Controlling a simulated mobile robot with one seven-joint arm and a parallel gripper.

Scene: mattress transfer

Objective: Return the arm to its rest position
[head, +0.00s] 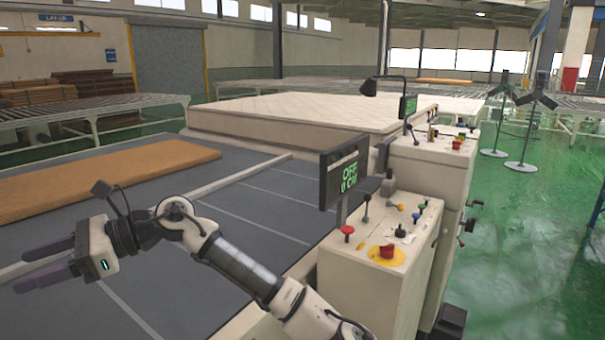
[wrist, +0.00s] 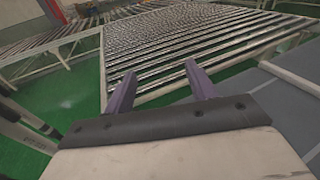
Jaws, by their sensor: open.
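My gripper (head: 42,263) is at the lower left of the head view, over the dark grey bed of the machine. Its two purple-grey fingers point left and stand apart with nothing between them. The wrist view also shows my gripper (wrist: 157,88) with both fingers spread and empty. My white arm reaches from the bottom middle of the head view to the left, bent at the elbow.
A control console (head: 395,225) with a red button and a display (head: 345,172) reading OFF, 0 CM stands right of my arm. A white mattress (head: 290,115) and a brown slab (head: 100,178) lie behind. A roller conveyor (wrist: 190,45) fills the wrist view. Green floor (head: 530,230) is open at right.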

